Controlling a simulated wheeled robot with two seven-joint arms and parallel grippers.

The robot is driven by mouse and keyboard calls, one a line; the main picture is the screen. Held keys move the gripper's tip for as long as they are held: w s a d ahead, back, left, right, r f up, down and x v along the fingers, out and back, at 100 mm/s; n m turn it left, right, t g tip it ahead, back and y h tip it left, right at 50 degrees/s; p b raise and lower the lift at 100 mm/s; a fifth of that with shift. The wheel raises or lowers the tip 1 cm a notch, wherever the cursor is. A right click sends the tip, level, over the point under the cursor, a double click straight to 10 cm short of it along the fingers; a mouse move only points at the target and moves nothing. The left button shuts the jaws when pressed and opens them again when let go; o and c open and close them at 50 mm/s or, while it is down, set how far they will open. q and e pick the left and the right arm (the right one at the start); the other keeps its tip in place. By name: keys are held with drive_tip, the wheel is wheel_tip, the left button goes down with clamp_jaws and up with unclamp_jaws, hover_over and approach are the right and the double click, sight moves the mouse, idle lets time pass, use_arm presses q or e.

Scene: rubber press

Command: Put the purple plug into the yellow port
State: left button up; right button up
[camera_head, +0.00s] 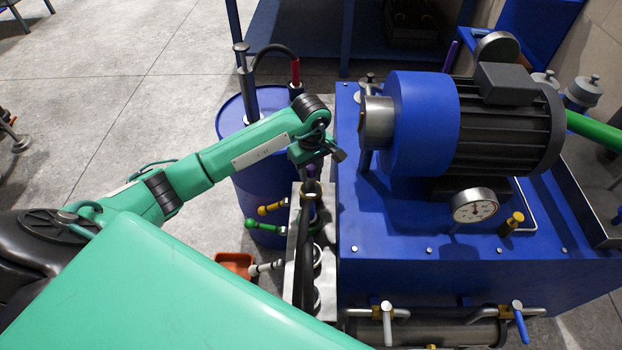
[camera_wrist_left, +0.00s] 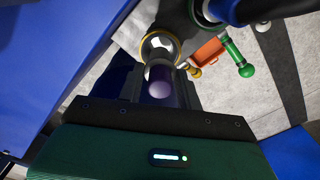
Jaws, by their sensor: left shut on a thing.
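My left gripper (camera_head: 313,168) is above the upper end of a grey metal manifold (camera_head: 292,262) beside the blue machine. In the left wrist view its dark fingers (camera_wrist_left: 160,92) are shut on the purple plug (camera_wrist_left: 160,86), whose rounded purple end faces the camera. The yellow port (camera_wrist_left: 146,46), a yellow-rimmed ring with a bright metal inside, shows just beyond the plug and roughly in line with it. I cannot tell whether the plug touches or enters the port. In the head view the gripper mostly hides the plug. My right gripper is not in view.
Yellow (camera_head: 272,208), green (camera_head: 264,226) and white (camera_head: 266,268) valve handles stick out left of the manifold. A blue barrel (camera_head: 228,122) stands behind them. The blue machine (camera_head: 440,235) with its motor is close on the right. A dark hose passes beside the port.

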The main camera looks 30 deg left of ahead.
sight(311, 181)
use_arm(q)
wheel_tip(311, 181, down, 4)
drive_tip(key=shift+f, duration=0.1)
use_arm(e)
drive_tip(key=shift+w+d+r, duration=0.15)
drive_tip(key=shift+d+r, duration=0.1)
use_arm(q)
drive_tip(key=shift+f, duration=0.2)
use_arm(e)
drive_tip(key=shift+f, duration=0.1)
use_arm(q)
drive_tip(key=shift+f+b, duration=0.1)
drive_tip(key=shift+b, duration=0.2)
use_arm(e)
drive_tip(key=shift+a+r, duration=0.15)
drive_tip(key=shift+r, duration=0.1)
use_arm(q)
drive_tip(key=o, duration=1.1)
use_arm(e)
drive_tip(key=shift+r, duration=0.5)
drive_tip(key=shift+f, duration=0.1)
